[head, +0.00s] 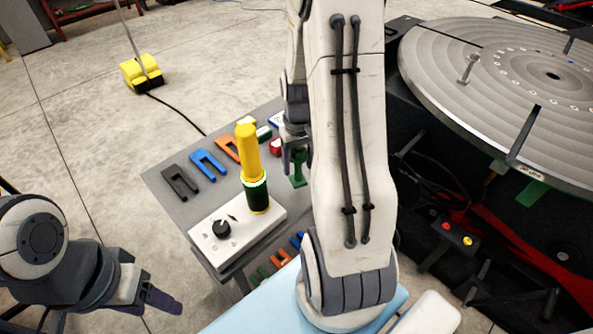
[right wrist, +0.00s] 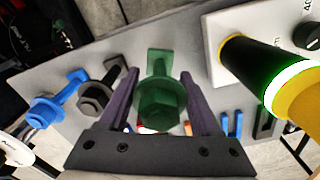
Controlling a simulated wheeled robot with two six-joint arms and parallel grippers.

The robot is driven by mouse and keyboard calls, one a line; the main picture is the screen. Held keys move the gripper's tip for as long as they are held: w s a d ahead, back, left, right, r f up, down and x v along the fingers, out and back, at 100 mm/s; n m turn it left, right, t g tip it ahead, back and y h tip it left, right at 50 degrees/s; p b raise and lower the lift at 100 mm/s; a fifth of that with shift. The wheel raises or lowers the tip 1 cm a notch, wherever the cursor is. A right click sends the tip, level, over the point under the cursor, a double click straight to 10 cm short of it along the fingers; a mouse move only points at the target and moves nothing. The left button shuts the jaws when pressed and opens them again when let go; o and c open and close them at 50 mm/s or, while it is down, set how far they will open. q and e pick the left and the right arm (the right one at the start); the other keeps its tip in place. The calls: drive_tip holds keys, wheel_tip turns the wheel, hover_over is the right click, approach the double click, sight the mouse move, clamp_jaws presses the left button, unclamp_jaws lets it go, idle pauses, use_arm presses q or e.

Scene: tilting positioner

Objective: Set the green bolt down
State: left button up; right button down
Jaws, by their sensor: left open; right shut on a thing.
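The green bolt (head: 298,170) shows just below my right gripper (head: 295,138) in the head view, over the right part of the grey bench. In the right wrist view the green bolt (right wrist: 158,103) sits between the two dark fingers of the right gripper (right wrist: 158,78), which is shut on it. Its wide hex head faces the camera. I cannot tell whether the bolt touches the bench. The white arm hides part of the bench around it. My left gripper (head: 158,299) is open and empty at the lower left, away from the bench.
The grey bench (head: 160,192) holds black, blue and orange slotted pieces and a white control box (head: 215,252) with a yellow-topped lamp (head: 249,160). A round turntable (head: 440,62) is right.

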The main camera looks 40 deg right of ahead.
sight(298, 148)
drive_tip(key=shift+w+a+f, duration=0.1)
drive_tip(key=shift+a+f, duration=0.15)
drive_tip(key=shift+f, duration=0.3)
drive_tip(key=shift+d+f+p, duration=0.1)
drive_tip(key=shift+f+p, duration=0.2)
drive_tip(key=shift+f, duration=1.3)
drive_tip(key=shift+f, duration=0.1)
drive_tip(key=shift+c, duration=0.4)
unclamp_jaws()
wheel_tip(298, 148, up, 12)
drive_tip(key=shift+r+b, duration=0.1)
drive_tip(key=shift+b, duration=0.45)
